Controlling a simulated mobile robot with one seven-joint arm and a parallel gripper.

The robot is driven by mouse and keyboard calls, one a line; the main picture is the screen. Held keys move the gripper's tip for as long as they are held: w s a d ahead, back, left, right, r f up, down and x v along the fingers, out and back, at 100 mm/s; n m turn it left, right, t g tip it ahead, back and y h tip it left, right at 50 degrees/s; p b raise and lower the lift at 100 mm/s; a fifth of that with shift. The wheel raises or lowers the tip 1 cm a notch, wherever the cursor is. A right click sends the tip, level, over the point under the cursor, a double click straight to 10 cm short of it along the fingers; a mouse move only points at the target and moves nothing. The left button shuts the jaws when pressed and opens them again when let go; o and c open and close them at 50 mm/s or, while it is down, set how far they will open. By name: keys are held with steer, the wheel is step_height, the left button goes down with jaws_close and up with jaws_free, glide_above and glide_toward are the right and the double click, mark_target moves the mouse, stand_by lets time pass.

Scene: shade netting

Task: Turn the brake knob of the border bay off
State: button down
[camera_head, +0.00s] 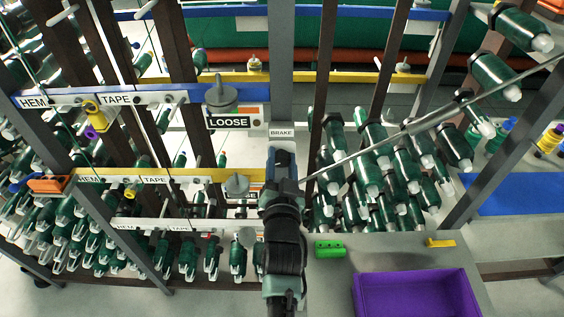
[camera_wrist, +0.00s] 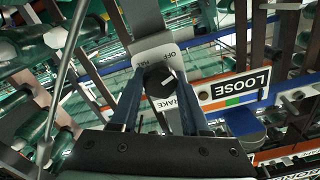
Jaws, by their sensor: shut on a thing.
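My gripper (camera_head: 283,165) is at the grey post below a white BRAKE label (camera_head: 281,132) in the head view. In the wrist view my gripper (camera_wrist: 158,84) has its two blue fingers on either side of a round black brake knob (camera_wrist: 157,77), shut on it. The knob carries a pale mark on its face. In the head view the knob is hidden behind my gripper. I cannot tell which bay's name belongs to this knob.
A LOOSE sign (camera_head: 238,119) with a grey dial (camera_head: 221,96) is just left of the brake post. Several green spools (camera_head: 375,170) crowd the right side, with a slanted grey rod (camera_head: 400,133) nearby. A purple tray (camera_head: 417,294) lies at lower right.

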steer(key=shift+f+n+b, duration=0.1)
steer(key=shift+n+b, duration=1.05)
steer(key=shift+n, duration=1.15)
steer(key=shift+c, duration=1.9)
jaws_free()
steer(key=shift+s, duration=0.15)
steer(key=s+b, duration=0.2)
steer(key=s, duration=1)
steer(key=shift+s+b, duration=0.4)
